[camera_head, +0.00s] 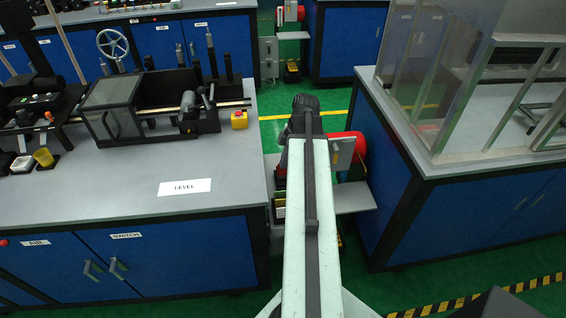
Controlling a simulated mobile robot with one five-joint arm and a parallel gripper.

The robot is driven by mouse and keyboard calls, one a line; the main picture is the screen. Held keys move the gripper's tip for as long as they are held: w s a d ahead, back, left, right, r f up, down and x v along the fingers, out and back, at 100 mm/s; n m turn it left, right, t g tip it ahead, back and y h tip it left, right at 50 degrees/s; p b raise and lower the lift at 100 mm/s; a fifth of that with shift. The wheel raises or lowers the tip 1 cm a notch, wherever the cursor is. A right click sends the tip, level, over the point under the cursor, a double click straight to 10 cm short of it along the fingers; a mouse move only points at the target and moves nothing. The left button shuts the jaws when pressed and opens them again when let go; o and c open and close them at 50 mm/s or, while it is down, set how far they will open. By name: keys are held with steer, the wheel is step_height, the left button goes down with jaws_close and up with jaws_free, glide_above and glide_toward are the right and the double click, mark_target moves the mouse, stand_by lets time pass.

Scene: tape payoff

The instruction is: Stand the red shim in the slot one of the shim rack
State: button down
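I cannot make out the red shim or the shim rack in this view. My pale arm runs up the middle of the picture and ends in a dark joint. My gripper's fingers do not show; the arm hides whatever lies below it. Behind the arm, in the gap between two benches, stands a red machine (357,148) with a grey plate (353,197) at its side. Small greenish and yellow parts (280,206) show just left of the arm, too small to identify.
A grey-topped blue bench (110,212) on the left bears a machine and a yellow box with a red button (239,120). A blue bench (480,215) with a clear enclosure (445,90) stands on the right. Green floor (415,285) is open at the lower right.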

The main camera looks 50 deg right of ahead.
steer(key=shift+f+b, duration=3.5)
steer(key=shift+f, duration=0.35)
steer(key=c, duration=1.6)
jaws_free()
steer(key=shift+r, duration=0.1)
steer(key=p+v, duration=0.7)
steer(key=shift+s+d+r+p, duration=0.1)
steer(key=shift+r+p, duration=0.2)
steer(key=shift+r, duration=0.1)
